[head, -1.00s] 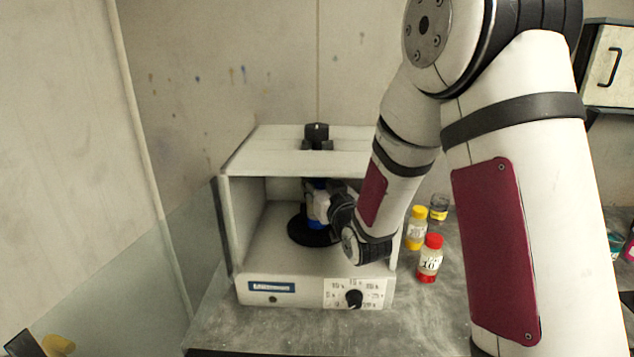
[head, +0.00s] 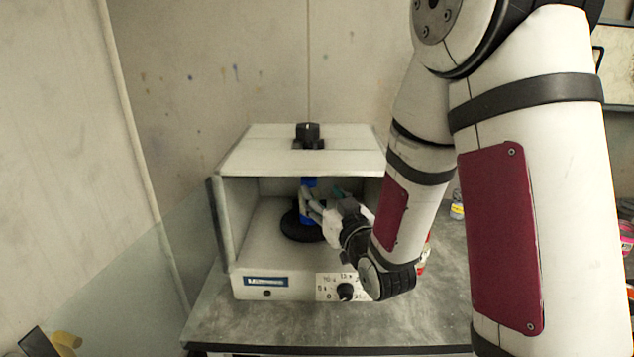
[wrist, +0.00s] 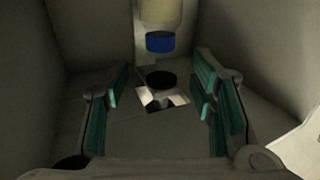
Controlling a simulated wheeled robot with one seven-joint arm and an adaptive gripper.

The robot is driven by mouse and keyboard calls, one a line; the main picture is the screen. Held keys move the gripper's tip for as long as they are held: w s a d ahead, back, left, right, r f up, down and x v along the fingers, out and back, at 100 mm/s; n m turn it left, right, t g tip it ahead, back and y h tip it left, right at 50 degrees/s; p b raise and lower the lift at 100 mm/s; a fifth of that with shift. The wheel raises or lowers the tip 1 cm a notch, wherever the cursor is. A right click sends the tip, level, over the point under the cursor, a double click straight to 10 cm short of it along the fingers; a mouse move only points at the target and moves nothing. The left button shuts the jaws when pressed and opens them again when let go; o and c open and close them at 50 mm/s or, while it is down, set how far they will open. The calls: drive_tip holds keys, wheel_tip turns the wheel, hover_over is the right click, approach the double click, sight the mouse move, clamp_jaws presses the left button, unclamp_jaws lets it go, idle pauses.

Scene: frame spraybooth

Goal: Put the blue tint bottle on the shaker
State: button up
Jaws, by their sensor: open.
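The shaker (head: 262,262) is a white box with an open front, a black knob on top and a round black pad (head: 290,233) inside. The blue tint bottle (head: 308,184) is upright inside over the pad and seems to stand on it. My fingers partly cover its middle and lower part. My gripper (head: 318,208) reaches in from the front right and is open. In the wrist view its teal-padded fingers (wrist: 162,98) are wide apart with nothing between them. A pale form with a blue band (wrist: 160,42), seemingly the bottle, lies beyond the fingertips.
The shaker's roof and side walls close in around my gripper. A small yellow-labelled jar (head: 457,206) stands right of my arm. A red-capped bottle (head: 424,255) is mostly hidden behind my arm. The grey bench (head: 300,328) is clear in front of the shaker.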

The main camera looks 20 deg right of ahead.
drive_tip(key=shift+s+d+p, duration=0.1)
drive_tip(key=shift+s+p, duration=1.15)
drive_tip(key=shift+p, duration=0.5)
